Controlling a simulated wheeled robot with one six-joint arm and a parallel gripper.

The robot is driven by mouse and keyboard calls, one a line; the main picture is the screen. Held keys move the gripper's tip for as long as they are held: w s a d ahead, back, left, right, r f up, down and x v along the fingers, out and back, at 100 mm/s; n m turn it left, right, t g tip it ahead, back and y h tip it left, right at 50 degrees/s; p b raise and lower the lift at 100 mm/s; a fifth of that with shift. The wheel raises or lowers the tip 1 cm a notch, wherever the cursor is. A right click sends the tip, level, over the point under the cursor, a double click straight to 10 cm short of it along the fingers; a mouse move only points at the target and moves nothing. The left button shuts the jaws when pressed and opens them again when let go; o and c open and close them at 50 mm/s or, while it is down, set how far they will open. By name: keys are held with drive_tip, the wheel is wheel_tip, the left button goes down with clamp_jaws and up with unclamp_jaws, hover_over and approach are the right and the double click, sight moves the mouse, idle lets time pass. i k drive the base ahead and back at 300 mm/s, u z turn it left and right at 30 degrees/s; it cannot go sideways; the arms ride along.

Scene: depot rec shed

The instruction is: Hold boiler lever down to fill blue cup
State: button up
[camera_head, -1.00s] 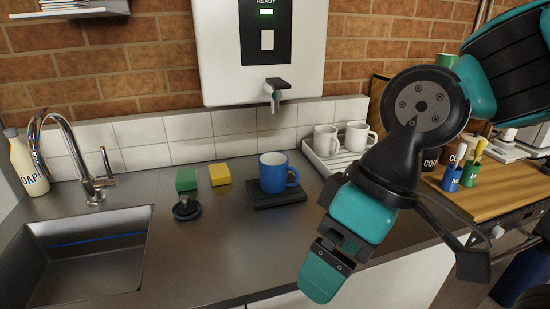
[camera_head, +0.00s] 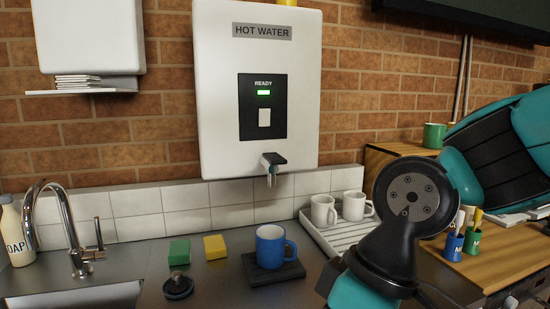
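The white hot water boiler (camera_head: 220,110) hangs on the brick wall, with a green light under the word READY. Its dark lever (camera_head: 273,158) sits on top of the spout at the bottom. The blue cup (camera_head: 270,248) stands upright on a dark drip tray (camera_head: 292,272) on the counter, below the spout, handle to the right. I cannot see inside the cup well. My arm is at the right, apart from the cup and lever. My gripper is below the frame's lower edge, so its fingers do not show.
A green sponge (camera_head: 179,251), a yellow sponge (camera_head: 215,247) and a sink plug (camera_head: 178,287) lie left of the cup. A rack (camera_head: 322,236) with two white mugs stands at the right. The tap (camera_head: 72,230) and sink are at the left. Space above the cup is clear.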

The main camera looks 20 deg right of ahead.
sight(274, 158)
drive_tip(key=z, duration=1.1)
drive_tip(key=k, duration=0.75)
drive_tip(key=u, duration=1.15)
drive_tip(key=i, duration=1)
drive_tip(key=z, duration=0.05)
